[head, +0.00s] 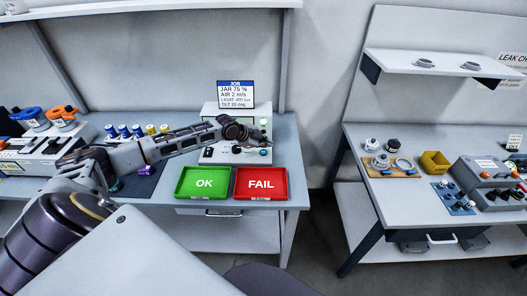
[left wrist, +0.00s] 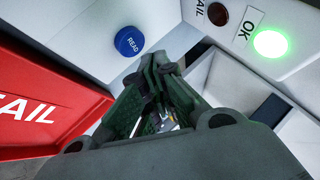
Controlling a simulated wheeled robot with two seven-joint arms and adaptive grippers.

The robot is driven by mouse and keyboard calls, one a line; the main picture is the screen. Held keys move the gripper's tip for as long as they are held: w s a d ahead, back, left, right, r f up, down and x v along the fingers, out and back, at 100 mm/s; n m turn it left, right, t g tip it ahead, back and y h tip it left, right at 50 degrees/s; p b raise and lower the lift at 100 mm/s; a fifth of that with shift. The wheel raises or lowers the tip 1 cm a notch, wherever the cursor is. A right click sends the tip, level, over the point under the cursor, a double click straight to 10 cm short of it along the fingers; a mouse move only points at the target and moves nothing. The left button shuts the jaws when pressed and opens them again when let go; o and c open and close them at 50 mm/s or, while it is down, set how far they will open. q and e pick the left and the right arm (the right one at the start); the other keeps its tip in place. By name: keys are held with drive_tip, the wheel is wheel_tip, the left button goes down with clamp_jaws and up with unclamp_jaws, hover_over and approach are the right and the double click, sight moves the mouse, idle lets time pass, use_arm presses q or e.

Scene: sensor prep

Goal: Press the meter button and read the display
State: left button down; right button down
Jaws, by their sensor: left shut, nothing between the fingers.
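The meter (head: 210,108) is a white box at the back of the left bench, partly hidden by my left arm. In the left wrist view its blue READ button (left wrist: 129,41) sits on a white face. The OK lamp (left wrist: 271,44) glows green and the FAIL lamp (left wrist: 218,14) is dark. My left gripper (left wrist: 160,60) is shut and empty, its tips just beside the READ button in the picture. I cannot tell the gap to the surface. No readable display shows. My right gripper is in neither view.
A green OK tray (head: 203,196) and a red FAIL tray (head: 262,196) lie at the bench front. A job card (head: 236,95) stands over the meter, listing jar, air, light and tilt values. Another bench (head: 390,212) stands right, across a floor gap.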

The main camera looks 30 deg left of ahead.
sight(264, 153)
use_arm(q)
drive_tip(key=shift+r+p, duration=1.65)
drive_tip(key=shift+r, duration=0.45)
drive_tip(key=shift+f, duration=0.1)
drive_tip(key=shift+s, duration=0.15)
